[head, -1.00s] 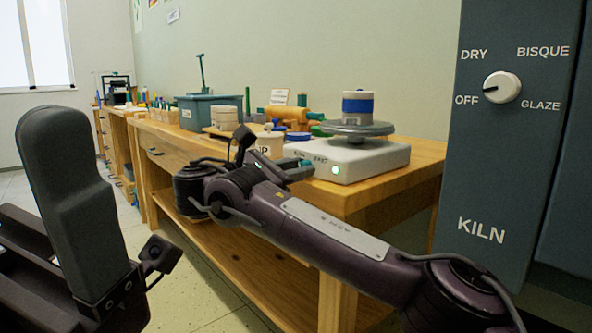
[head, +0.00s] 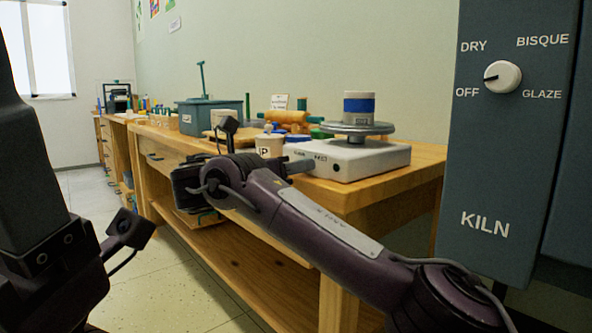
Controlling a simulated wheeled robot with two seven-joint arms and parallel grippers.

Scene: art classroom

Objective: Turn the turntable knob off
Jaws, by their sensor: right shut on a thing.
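The turntable (head: 352,160) has a white base, a round grey metal wheel (head: 358,129) and a blue-banded white pot (head: 358,107) on top. It stands at the near right end of the wooden bench. The indicator light (head: 336,168) on its front is dark. My right gripper (head: 301,166) is at the left part of the turntable's front, shut on the turntable knob; the fingers hide the knob, so its pointer cannot be read.
The wooden bench (head: 420,160) also holds a labelled cup (head: 269,145), a grey-green bin (head: 205,116) and clay tools. A dark kiln panel (head: 490,170) with its own white dial (head: 503,77) stands close on the right. Floor is free at left.

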